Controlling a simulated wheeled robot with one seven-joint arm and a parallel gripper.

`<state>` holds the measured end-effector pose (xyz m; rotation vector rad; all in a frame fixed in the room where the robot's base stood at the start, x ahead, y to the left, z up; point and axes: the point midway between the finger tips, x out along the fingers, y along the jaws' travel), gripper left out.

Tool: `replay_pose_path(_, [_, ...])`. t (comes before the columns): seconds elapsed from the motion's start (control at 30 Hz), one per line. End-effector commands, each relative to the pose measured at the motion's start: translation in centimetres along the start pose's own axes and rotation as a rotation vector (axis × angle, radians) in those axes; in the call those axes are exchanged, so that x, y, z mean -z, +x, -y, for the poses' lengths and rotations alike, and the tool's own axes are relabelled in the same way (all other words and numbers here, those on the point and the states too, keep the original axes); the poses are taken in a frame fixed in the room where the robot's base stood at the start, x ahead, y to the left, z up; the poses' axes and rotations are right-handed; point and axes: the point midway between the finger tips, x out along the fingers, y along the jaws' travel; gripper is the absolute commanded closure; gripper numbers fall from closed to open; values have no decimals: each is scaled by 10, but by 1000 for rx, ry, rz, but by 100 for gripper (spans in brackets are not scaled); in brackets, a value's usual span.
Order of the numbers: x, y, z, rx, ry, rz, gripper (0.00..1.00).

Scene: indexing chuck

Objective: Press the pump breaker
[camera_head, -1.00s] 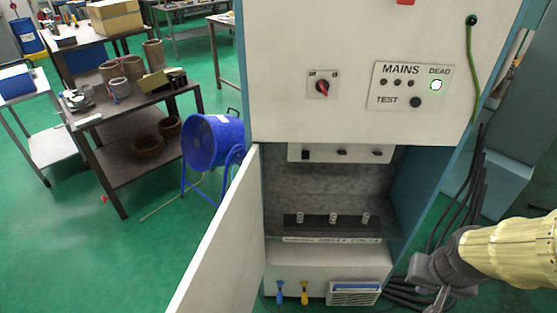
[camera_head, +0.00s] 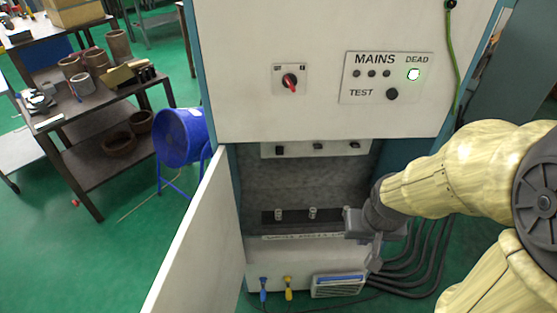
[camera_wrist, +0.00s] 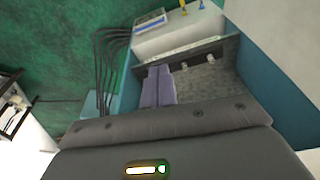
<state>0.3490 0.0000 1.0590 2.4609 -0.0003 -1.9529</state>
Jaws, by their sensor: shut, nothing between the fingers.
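A white strip (camera_head: 310,149) with three small dark breaker switches runs along the top of the cabinet's open compartment. The left switch (camera_head: 279,150), middle switch (camera_head: 318,146) and right switch (camera_head: 354,144) show; their labels are too small to read, so I cannot tell which is the pump breaker. My gripper (camera_head: 374,262) is shut and empty at the lower right front of the compartment, below the switches and apart from them. In the wrist view its fingers (camera_wrist: 160,72) are together before the compartment's lower part; the breaker strip does not show there.
The open door (camera_head: 190,240) stands left of the compartment. A dark block with posts (camera_head: 295,215) lies low inside, its right end hidden by my gripper. Above are a red rotary switch (camera_head: 290,81) and MAINS panel (camera_head: 388,78) with DEAD lit. Black cables (camera_head: 420,260) run at right.

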Motion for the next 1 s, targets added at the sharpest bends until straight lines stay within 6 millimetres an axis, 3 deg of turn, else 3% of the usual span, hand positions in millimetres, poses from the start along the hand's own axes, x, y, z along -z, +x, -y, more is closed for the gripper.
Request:
replay_pose_path(0.17, [5, 7, 3, 3, 21, -16, 100])
replay_pose_path(0.37, [44, 50, 28, 54, 193, -133, 100])
replay_pose_path(0.7, [136, 144, 118, 448, 796, -366, 100])
replay_pose_path(1.0, [191, 190, 192, 1015, 1429, -325, 100])
